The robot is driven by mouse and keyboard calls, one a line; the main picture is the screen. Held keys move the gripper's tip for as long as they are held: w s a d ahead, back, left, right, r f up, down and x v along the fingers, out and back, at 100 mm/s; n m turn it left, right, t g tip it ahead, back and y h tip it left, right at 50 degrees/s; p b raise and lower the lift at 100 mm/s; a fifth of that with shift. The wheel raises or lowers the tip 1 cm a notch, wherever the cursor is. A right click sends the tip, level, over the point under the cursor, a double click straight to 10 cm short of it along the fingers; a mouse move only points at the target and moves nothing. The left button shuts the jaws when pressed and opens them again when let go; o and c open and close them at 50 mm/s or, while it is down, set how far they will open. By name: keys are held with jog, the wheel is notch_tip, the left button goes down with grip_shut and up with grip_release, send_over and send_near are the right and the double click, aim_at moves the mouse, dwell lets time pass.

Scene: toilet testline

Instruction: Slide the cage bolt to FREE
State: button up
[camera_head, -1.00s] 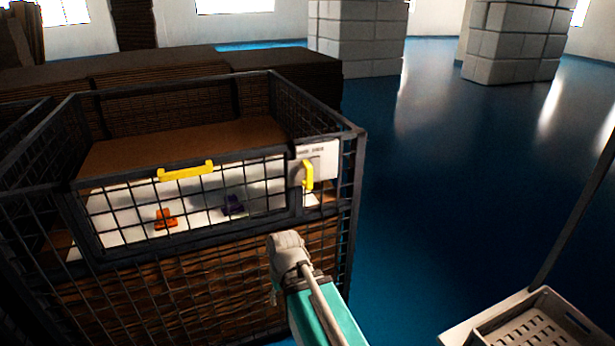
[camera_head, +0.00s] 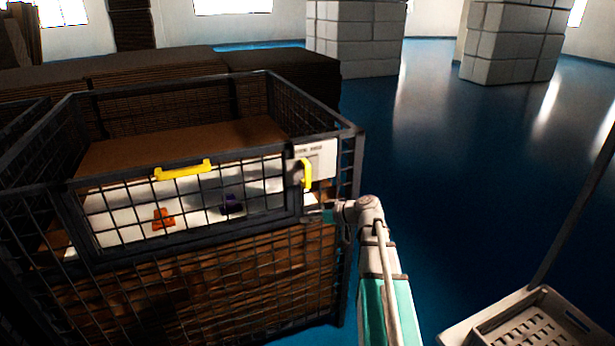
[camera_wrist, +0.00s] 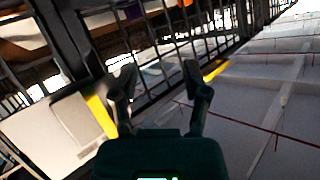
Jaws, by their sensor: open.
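The cage bolt has a yellow upright handle (camera_head: 306,174) on a pale plate (camera_head: 326,156) at the cage's upper right front corner. The plate's lettering is too small to read. My gripper (camera_head: 314,215) is just below the handle, close to the cage front. In the wrist view my gripper (camera_wrist: 158,75) is open, with nothing between its fingers. A yellow bar that looks like the bolt handle (camera_wrist: 98,114) shows left of the left finger, by the pale plate (camera_wrist: 50,132). I cannot tell whether they touch.
The wire mesh cage (camera_head: 170,262) has a framed door with a yellow handle (camera_head: 183,170). An orange item (camera_head: 163,219) and a purple item (camera_head: 231,204) lie behind the mesh. A pale crate (camera_head: 530,325) stands at lower right. Blue floor right of the cage is open.

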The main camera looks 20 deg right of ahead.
aim_at(307, 182)
jog(key=w+d+r+t, duration=0.1)
jog(key=d+r+t, duration=0.4)
jog(key=d, duration=0.7)
jog(key=shift+w+d+r+n+t, duration=0.2)
jog(key=shift+w+r+n+t, duration=0.1)
jog(key=shift+r, duration=0.5)
jog(key=x, duration=1.4)
jog(key=shift+s, duration=0.1)
grip_shut()
